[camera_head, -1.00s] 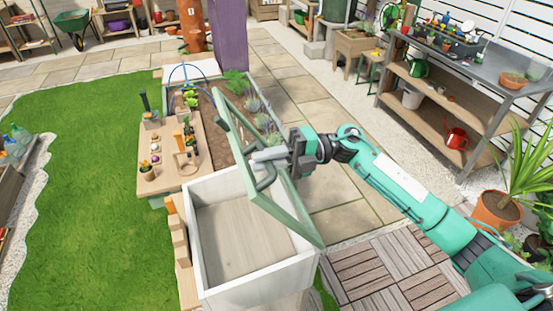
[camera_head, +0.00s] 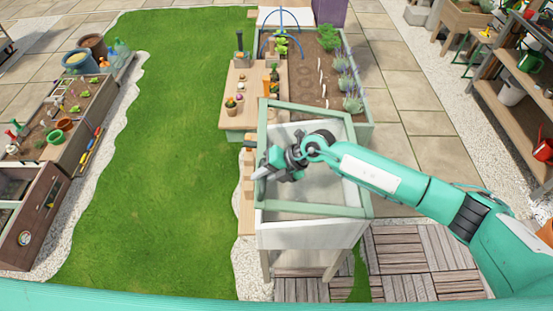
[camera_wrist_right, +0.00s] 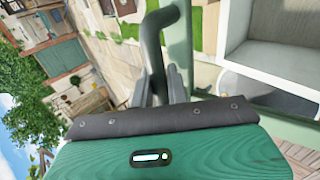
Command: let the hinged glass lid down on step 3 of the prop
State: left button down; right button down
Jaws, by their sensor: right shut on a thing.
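The cold-frame box (camera_head: 312,237) is white with a pale inside. Its hinged glass lid (camera_head: 305,106) has a green frame and is tilted low over the box, held up on the left. My right gripper (camera_head: 266,170) is shut on the lid's dark handle at the lid's left side. The handle (camera_wrist_right: 155,45) runs between the fingers in the right wrist view, beside the green frame. The stepped wooden prop (camera_head: 247,193) stands along the box's left side. Which step is under the lid, and whether they touch, I cannot tell. My left gripper is out of view.
A wooden work table (camera_head: 238,113) with small pots stands behind the box. A planted bed (camera_head: 325,75) lies to its right. Lawn (camera_head: 180,170) is open on the left. Wooden deck tiles (camera_head: 415,260) are at the front right.

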jog(key=shift+a+f+b, duration=0.15)
jog(key=shift+a+f, duration=0.1)
jog(key=shift+f, duration=0.4)
jog(key=shift+a+f+b, duration=0.1)
jog(key=shift+a+f, duration=0.1)
jog(key=shift+f, duration=0.4)
jog(key=shift+a+f+b, duration=0.15)
jog(key=shift+a+f, duration=0.1)
jog(key=shift+f, duration=0.4)
jog(key=c, duration=1.7)
grip_release()
jog(key=b+v, duration=0.4)
jog(key=v, duration=0.9)
jog(key=shift+d+r, duration=0.2)
jog(key=shift+d, duration=0.15)
